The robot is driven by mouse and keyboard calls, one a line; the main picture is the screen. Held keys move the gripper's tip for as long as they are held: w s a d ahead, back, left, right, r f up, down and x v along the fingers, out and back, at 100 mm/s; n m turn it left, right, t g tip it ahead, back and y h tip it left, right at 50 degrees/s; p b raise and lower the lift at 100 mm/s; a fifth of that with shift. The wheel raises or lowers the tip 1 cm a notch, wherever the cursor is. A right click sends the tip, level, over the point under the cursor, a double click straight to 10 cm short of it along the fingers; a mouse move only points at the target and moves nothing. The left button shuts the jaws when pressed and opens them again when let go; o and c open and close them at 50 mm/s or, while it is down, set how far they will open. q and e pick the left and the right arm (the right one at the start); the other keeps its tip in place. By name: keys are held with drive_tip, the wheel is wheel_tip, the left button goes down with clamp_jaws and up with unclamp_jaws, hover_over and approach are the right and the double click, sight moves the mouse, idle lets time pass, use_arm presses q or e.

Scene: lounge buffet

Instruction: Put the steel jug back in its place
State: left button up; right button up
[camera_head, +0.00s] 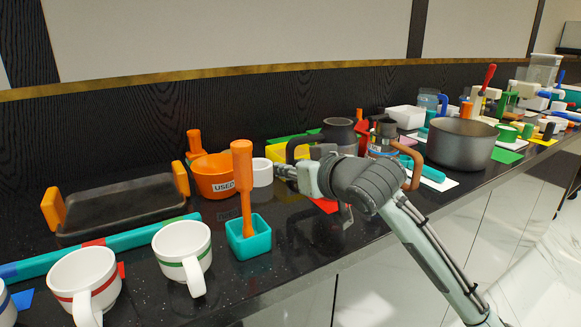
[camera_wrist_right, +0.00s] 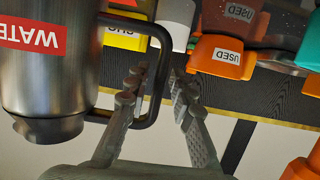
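The steel jug (camera_head: 341,133) stands on the dark counter behind my right gripper, its lower body hidden by my wrist. Its black handle (camera_head: 292,150) points left. In the right wrist view, which is upside down, the steel jug (camera_wrist_right: 45,85) fills the left side with a red WATER label. My right gripper (camera_head: 285,172) is at the handle. In the right wrist view my right gripper (camera_wrist_right: 158,82) has its fingers apart, with the handle bar between them and gaps visible. My left gripper is not in view.
A second jug with a brown handle (camera_head: 411,165) and a large pot (camera_head: 461,143) stand to the right. To the left are a white cup (camera_head: 262,172), an orange USED bowl (camera_head: 214,177), a teal holder (camera_head: 249,238) and striped mugs (camera_head: 183,249). Little room is free around the gripper.

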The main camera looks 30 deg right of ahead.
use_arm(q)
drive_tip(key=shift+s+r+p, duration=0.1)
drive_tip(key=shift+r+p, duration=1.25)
use_arm(e)
drive_tip(key=shift+v, duration=2.95)
drive_tip(key=shift+o, duration=0.4)
drive_tip(key=o, duration=0.5)
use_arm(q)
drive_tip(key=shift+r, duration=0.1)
